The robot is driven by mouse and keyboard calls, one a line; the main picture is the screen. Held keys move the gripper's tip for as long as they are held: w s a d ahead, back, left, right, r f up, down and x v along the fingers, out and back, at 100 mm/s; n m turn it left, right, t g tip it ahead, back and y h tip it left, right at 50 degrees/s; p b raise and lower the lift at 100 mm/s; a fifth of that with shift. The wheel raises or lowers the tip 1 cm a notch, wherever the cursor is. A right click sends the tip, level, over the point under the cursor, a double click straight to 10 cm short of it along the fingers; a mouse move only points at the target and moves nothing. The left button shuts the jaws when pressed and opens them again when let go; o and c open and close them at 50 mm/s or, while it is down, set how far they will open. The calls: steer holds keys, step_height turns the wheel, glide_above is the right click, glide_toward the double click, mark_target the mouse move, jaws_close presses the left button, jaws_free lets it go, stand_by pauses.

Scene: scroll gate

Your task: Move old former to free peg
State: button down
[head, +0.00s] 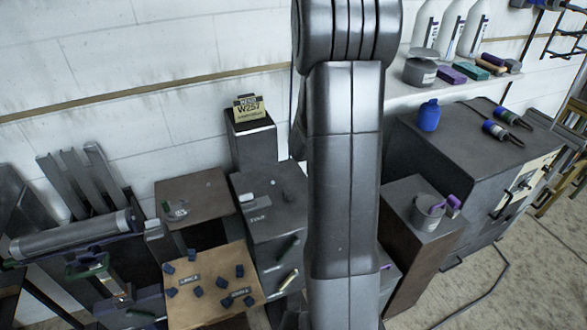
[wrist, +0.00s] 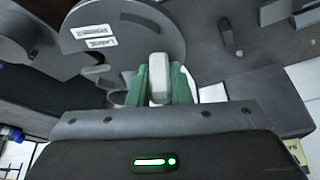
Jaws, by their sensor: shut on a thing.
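My gripper (wrist: 160,85) shows in the wrist view, its green fingers shut on a pale grey block with a rounded end (wrist: 159,76). I cannot tell whether this block is the old former. Behind it is a round grey disc (wrist: 125,30) with two white labels; whether the block touches the disc is unclear. In the head view my arm fills the middle and my gripper is hidden. A brown board (head: 213,308) at lower left carries several small dark blue pieces and dark labels. I cannot pick out the free peg with certainty.
A dark block (head: 267,226) with small parts on top stands right of the board. A grey can (head: 425,213) stands on a brown-sided cabinet at right. A thick grey bar (head: 70,237) lies at left.

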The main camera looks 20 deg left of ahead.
steer(key=w+d+f+m+h+b, duration=0.1)
steer(key=w+d+f, duration=0.2)
steer(key=d, duration=0.3)
steer(key=w+d+f+m, duration=0.2)
steer(key=w+d+f, duration=0.15)
steer(key=d, duration=0.35)
step_height(320, 180, down, 9)
steer(key=b, duration=0.9)
step_height(320, 180, up, 14)
steer(key=p, duration=1.4)
steer(key=s+a+n+y, duration=0.1)
steer(key=s+a+n, duration=0.3)
steer(key=a, duration=1.6)
steer(key=s+a+r+n+g+y, duration=0.1)
steer(key=s+a+n, duration=0.3)
steer(key=s+a, duration=0.5)
steer(key=s+a+r+n+y, duration=0.1)
steer(key=s+a+n, duration=0.3)
steer(key=a, duration=2.7)
steer(key=s, duration=0.3)
steer(key=shift+a+r+g+y, duration=0.25)
steer(key=shift+a+g+y, duration=0.05)
steer(key=shift+g+y, duration=0.1)
